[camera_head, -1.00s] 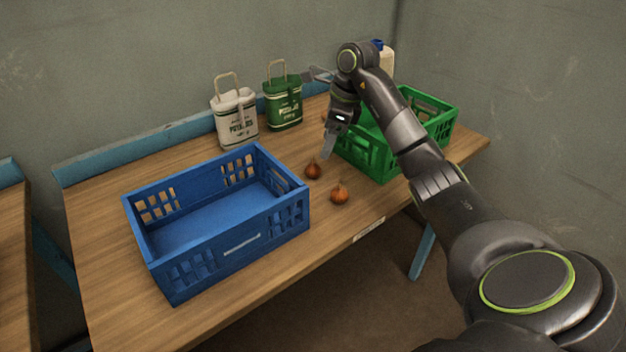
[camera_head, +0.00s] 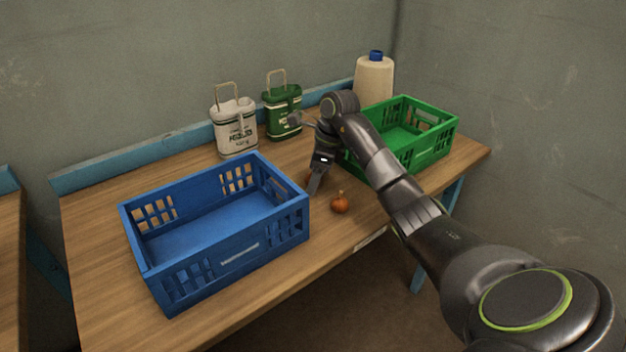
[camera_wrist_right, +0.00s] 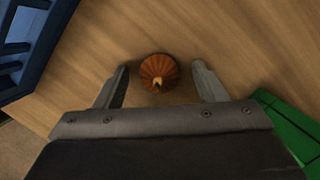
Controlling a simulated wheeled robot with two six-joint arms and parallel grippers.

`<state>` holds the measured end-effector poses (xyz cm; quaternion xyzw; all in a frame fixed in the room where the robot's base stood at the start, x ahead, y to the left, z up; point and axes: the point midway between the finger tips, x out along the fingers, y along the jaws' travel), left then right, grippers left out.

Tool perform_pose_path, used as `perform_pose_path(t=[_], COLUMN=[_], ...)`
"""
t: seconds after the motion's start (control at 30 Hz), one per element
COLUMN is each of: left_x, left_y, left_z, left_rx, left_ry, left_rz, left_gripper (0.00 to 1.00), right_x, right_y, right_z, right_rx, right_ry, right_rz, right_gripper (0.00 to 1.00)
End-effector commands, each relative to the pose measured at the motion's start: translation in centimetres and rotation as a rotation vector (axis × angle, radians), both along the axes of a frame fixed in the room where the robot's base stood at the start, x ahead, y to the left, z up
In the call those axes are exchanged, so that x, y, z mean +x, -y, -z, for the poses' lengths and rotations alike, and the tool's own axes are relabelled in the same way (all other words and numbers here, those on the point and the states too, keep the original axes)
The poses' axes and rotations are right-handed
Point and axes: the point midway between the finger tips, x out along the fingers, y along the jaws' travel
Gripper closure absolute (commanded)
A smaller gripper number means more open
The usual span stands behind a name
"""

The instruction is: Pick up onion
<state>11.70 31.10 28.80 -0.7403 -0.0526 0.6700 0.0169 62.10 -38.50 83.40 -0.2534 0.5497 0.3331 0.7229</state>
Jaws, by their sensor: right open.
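The front onion (camera_head: 340,204) is in plain sight in the head view. In the right wrist view one onion (camera_wrist_right: 158,72) lies between the two spread fingers of my right gripper (camera_wrist_right: 160,66), with a gap to each finger. The right gripper is open, pointing down, low over the table. My left gripper is not in view.
A blue crate (camera_head: 240,256) stands to the left and a green crate (camera_head: 449,138) to the right, both apparently empty. A white sack (camera_head: 236,132), a green sack (camera_head: 283,118) and a blue-capped bottle (camera_head: 374,80) stand at the back. The table's front edge is close to the front onion.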

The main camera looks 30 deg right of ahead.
Motion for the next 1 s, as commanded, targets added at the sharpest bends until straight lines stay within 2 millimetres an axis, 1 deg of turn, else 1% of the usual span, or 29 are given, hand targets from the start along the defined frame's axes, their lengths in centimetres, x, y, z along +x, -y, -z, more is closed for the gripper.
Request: perform_pose_path(t=[0.03,0.07,0.4,0.67,0.77,0.87,0.97,1.0], left_x=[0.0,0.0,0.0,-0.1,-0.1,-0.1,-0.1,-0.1], left_y=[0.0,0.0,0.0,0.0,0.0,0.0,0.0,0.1], left_z=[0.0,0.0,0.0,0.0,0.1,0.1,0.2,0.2], left_rx=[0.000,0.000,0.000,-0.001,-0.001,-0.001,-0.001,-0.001], left_ry=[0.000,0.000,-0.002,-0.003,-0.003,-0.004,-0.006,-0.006], left_rz=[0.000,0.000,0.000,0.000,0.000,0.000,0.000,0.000], left_gripper=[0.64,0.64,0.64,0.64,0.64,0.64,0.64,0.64], right_x=[0.0,0.0,0.0,0.0,0.1,0.1,0.1,0.1], right_y=[0.0,0.0,0.0,0.0,0.0,0.1,0.1,0.0], right_z=[0.0,0.0,-0.1,-0.1,-0.8,-2.3,-4.5,-5.5], right_rx=[0.000,0.000,0.001,0.000,0.000,-0.001,-0.001,0.000], right_ry=[0.000,0.000,0.001,0.001,0.003,0.005,0.006,0.007], right_rz=[0.000,0.000,0.000,0.000,0.000,-0.001,0.000,-0.001], right_gripper=[0.36,0.39,0.83,0.84,0.84,0.84,0.84,0.84])
